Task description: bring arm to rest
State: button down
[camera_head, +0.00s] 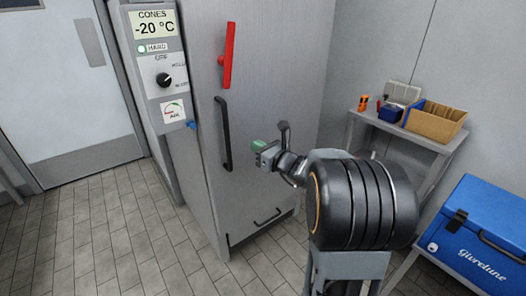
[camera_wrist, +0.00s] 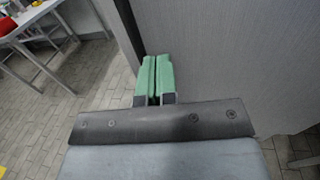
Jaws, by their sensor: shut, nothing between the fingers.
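My gripper (camera_head: 258,146) is raised in front of the grey freezer cabinet (camera_head: 262,90), to the right of its black vertical handle (camera_head: 223,134). In the wrist view its green fingers (camera_wrist: 153,78) lie side by side, shut, with nothing held between them. In the head view a gap between the fingers and the cabinet cannot be judged. My dark arm covers part of the cabinet's right side and the floor.
A red handle (camera_head: 228,55) and a control panel (camera_head: 158,60) are on the cabinet. At the right stand a metal table with a cardboard box (camera_head: 435,122) and a blue cooler (camera_head: 480,232). Tiled floor (camera_head: 110,235) is clear at the left, before a door (camera_head: 65,100).

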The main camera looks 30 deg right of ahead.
jog(key=shift+v, duration=1.25)
jog(key=s+a+f+n+g+p, duration=0.3)
jog(key=s+a+n+g, duration=0.3)
jog(key=n, duration=0.4)
jog(key=s+a+f+n+g+p, duration=0.2)
jog(key=s+a+n+g+p, duration=0.15)
jog(key=s+n+g, duration=0.55)
jog(key=s+a+r+n+h+p, duration=0.1)
jog(key=s+r+n+h+p, duration=0.2)
jog(key=r+n+p, duration=0.3)
jog(key=s+a+r+n+t+h+p, duration=0.1)
jog(key=s+r+n+h+p, duration=0.1)
jog(key=r+n+p, duration=0.3)
notch_tip(320, 180, up, 3)
jog(key=shift+s+a+r+n+t+h+p, duration=0.3)
jog(key=shift+s+n+h+p, duration=0.1)
jog(key=shift+n, duration=0.8)
